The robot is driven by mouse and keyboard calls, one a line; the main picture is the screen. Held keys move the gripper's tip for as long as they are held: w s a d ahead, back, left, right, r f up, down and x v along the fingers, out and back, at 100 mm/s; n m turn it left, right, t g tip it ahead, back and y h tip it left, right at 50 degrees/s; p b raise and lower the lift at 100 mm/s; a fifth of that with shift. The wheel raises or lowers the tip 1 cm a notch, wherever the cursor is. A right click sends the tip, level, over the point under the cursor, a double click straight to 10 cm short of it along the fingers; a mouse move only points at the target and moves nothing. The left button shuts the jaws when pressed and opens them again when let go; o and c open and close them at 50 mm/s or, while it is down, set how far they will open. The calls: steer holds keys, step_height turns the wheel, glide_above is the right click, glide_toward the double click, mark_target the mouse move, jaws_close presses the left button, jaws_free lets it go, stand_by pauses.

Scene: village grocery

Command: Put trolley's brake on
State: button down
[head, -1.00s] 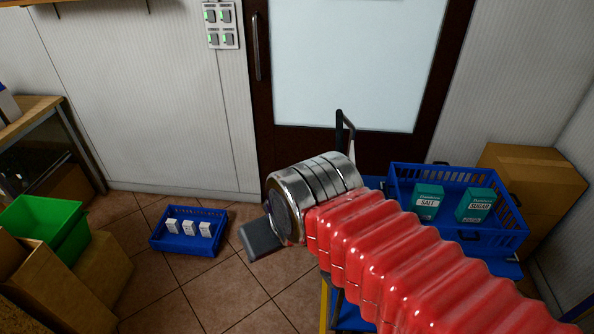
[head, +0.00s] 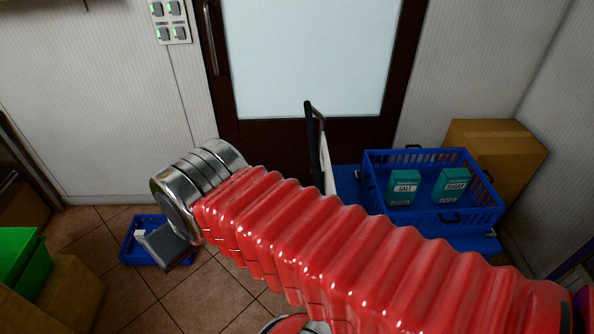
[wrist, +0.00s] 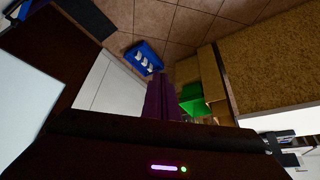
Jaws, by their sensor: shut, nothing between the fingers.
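The trolley has a blue deck (head: 346,181) and a dark upright handle (head: 313,150); it stands by the door in the head view. My red arm crosses in front and hides its lower part, and I cannot make out a brake. The trolley carries a blue basket (head: 482,214) holding a SALT box (head: 404,187) and a SUGAR box (head: 451,186). My gripper shows in the wrist view as purple fingers (wrist: 160,80), shut and empty, over the floor side. In the head view my arm's end is left of the trolley, clear of it.
A small blue crate (head: 142,222) with white boxes sits on the floor at left, partly hidden by my arm's end. A green bin (head: 18,255) and cardboard boxes stand further left. A cardboard box (head: 505,150) is behind the basket. Tiled floor shows between crate and trolley.

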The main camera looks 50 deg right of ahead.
steer(key=shift+w+d, duration=0.1)
steer(key=w+d+f+g+h, duration=0.4)
steer(key=w+d, duration=0.3)
steer(key=d, duration=0.5)
steer(key=w+d+f+g+h, duration=0.35)
steer(key=w+d, duration=0.35)
steer(key=d, duration=0.4)
steer(key=w+d+f+g+h, duration=0.2)
steer(key=w+d+f+h, duration=0.1)
steer(key=d+f, duration=0.6)
steer(key=w+d+f+n+g+h, duration=0.1)
steer(key=w+d+f+g+h, duration=0.1)
steer(key=d+f, duration=0.7)
steer(key=shift+w+d+f+n+h, duration=0.3)
steer(key=shift+w+d+f+h, duration=0.1)
steer(key=shift+f+h, duration=0.1)
steer(key=shift+g, duration=0.25)
